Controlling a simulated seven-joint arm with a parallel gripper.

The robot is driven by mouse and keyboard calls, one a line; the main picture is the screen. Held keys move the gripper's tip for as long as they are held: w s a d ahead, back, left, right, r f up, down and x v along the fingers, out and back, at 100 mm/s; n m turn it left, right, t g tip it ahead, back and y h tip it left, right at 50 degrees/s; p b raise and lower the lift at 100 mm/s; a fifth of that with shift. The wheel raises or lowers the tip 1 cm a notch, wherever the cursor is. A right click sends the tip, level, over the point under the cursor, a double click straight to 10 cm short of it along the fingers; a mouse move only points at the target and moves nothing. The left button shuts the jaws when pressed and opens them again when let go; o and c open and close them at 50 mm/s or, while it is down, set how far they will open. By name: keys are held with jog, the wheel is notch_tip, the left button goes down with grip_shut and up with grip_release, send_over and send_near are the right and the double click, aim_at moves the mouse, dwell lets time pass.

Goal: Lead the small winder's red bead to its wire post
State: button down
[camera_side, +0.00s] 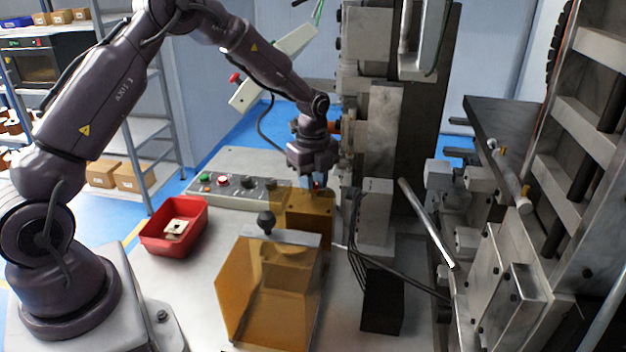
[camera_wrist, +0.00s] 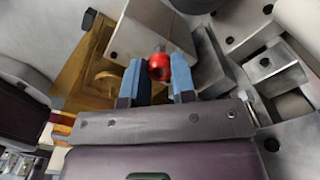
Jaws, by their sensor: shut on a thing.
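In the wrist view, the red bead (camera_wrist: 158,66) sits between the two blue fingers of my gripper (camera_wrist: 159,80), which is shut on it. In the side view my gripper (camera_side: 316,186) points down beside the tall grey machine column, just above an amber-covered unit (camera_side: 308,218). The bead cannot be made out clearly in the side view.
An amber guard (camera_side: 245,290) with a black knob stands in front of my gripper. A red bin (camera_side: 173,228) is at the left, and a control panel (camera_side: 225,180) lies behind. A black box (camera_side: 383,302) with cables and a metal rod (camera_side: 427,222) are to the right.

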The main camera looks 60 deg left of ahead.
jog(key=shift+f, duration=0.35)
jog(key=shift+f, duration=0.75)
jog(key=c, duration=0.9)
grip_release()
jog(key=shift+o, duration=0.2)
notch_tip(320, 180, up, 13)
jog(key=shift+d, duration=0.15)
